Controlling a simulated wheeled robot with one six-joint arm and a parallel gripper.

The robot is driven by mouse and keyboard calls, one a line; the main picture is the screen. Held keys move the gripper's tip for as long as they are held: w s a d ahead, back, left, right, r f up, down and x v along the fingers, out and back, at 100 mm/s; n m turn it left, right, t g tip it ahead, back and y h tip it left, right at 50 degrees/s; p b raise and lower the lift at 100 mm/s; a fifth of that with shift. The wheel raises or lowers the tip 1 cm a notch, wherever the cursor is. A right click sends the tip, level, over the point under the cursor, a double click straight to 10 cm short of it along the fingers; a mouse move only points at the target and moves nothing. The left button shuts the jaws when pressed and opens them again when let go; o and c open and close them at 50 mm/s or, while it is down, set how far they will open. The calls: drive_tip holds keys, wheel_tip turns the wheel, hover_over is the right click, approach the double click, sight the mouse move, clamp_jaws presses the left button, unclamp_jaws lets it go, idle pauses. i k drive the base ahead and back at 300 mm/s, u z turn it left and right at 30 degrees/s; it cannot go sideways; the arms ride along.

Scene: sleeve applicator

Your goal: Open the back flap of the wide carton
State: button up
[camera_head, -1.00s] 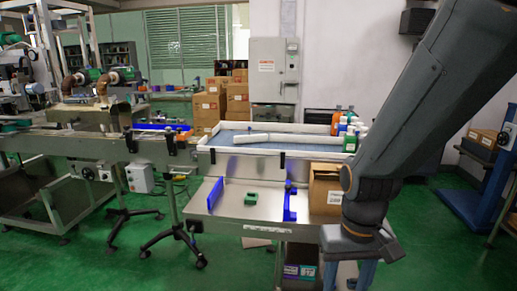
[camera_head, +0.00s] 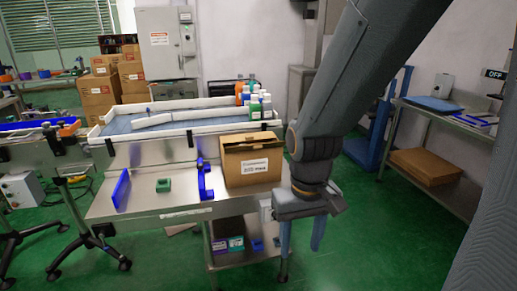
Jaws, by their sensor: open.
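A brown carton (camera_head: 249,172) with a white label stands at the right end of the steel table (camera_head: 150,200). Its top edges show, but its flaps are too small to tell apart, and I cannot tell how the back flap lies. My gripper (camera_head: 302,247) hangs in front and to the right of the carton, past the table's right end. Its two fingers point down, apart, with nothing between them. It is clear of the carton in the picture.
Blue brackets (camera_head: 204,180) and a green block (camera_head: 163,185) stand left of the carton. A white-rimmed conveyor (camera_head: 150,122) with several bottles (camera_head: 257,103) runs behind. A shelf unit (camera_head: 445,125) stands at the right. Green floor (camera_head: 360,235) is open between it and the table.

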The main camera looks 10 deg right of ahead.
sight(251, 137)
drive_tip(key=z, duration=0.05)
drive_tip(key=i, duration=1.05)
drive_tip(key=z, duration=0.45)
